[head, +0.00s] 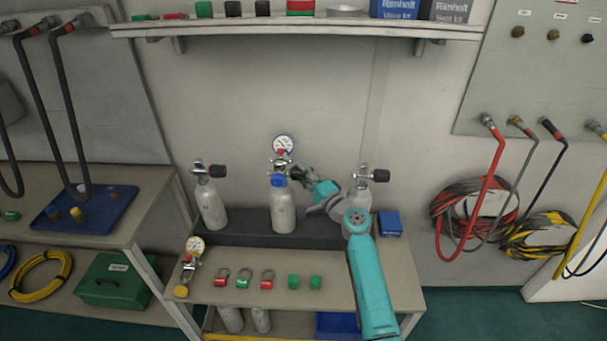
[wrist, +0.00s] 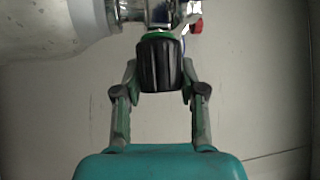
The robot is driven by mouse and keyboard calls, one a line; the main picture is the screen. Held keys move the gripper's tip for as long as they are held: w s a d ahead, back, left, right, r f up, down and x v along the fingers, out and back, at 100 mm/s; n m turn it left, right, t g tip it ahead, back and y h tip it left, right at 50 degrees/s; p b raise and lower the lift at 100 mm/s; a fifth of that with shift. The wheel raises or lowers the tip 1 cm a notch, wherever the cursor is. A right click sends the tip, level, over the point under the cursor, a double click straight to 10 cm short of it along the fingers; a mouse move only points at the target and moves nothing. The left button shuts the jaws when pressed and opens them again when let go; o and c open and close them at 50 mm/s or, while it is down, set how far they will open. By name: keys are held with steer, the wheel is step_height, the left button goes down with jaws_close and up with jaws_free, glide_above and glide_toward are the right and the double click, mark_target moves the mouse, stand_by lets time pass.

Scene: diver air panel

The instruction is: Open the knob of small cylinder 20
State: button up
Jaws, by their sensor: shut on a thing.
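Three small grey cylinders stand upright on the bench: left (head: 211,207), middle (head: 283,209) and right (head: 357,199). No number is readable on them. The middle one carries a pressure gauge (head: 283,145) and a blue part at its neck. My gripper (head: 300,177) reaches in from the right to the valve of the middle cylinder. In the wrist view, my gripper (wrist: 160,80) is shut on a black ribbed knob (wrist: 159,62), one finger on each side. A green ring and metal valve parts show behind the knob.
My arm passes in front of the right cylinder. The left and right cylinders have black side knobs. A blue box (head: 389,224) stands at the right.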

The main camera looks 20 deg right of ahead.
steer(key=n+t+y, duration=0.2)
steer(key=n+y, duration=0.1)
steer(key=n, duration=0.2)
steer(key=shift+y, duration=0.4)
steer(key=shift+n+y, duration=2.4)
steer(key=shift+n, duration=0.4)
steer(key=shift+n+y, duration=0.3)
steer(key=shift+a, duration=0.1)
steer(key=o, duration=1.2)
steer(key=shift+c, duration=0.2)
steer(key=v, duration=1.2)
